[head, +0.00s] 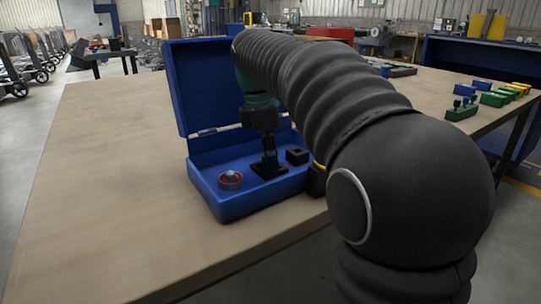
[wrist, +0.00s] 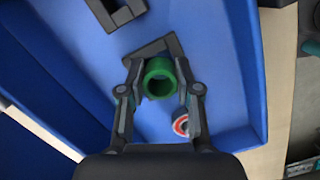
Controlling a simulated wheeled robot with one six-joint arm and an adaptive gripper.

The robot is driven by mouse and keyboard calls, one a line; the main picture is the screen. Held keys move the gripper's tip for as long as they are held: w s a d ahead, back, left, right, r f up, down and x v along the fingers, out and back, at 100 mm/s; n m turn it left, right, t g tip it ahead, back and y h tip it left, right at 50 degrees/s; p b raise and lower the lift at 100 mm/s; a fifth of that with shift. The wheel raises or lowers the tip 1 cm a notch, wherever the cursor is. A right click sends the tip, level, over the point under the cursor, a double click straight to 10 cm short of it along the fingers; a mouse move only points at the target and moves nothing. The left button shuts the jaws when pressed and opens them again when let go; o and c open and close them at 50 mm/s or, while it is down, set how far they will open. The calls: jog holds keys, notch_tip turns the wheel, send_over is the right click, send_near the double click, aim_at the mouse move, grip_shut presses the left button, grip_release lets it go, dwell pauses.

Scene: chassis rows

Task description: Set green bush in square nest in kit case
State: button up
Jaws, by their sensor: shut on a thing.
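The kit case (head: 205,188) is blue and stands open on the table, its lid up at the back. My gripper (head: 268,158) points down into it, over a black square nest (head: 269,171). In the wrist view my gripper (wrist: 158,82) is shut on the green bush (wrist: 158,66), a round ring with an open bore. The bush overlaps that square nest (wrist: 139,50) and hides much of it. I cannot tell whether the bush is inside the nest or just above it. In the head view the bush is not distinguishable.
A second black square holder (head: 297,155) lies right of my gripper and shows in the wrist view (wrist: 113,12). A red-rimmed round part (head: 230,178) sits in the case at left. Several coloured blocks (head: 494,99) stand far right. The table's left side is clear.

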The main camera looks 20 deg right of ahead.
jog(key=shift+f, duration=0.6)
jog(key=shift+c, duration=0.2)
jog(key=o, duration=1)
jog(key=shift+f, duration=0.1)
jog(key=shift+r, duration=0.25)
jog(key=r, duration=0.4)
jog(key=a+r, duration=0.1)
jog(key=r, duration=0.6)
jog(key=shift+w+a+r, duration=0.15)
jog(key=shift+a+r, duration=0.25)
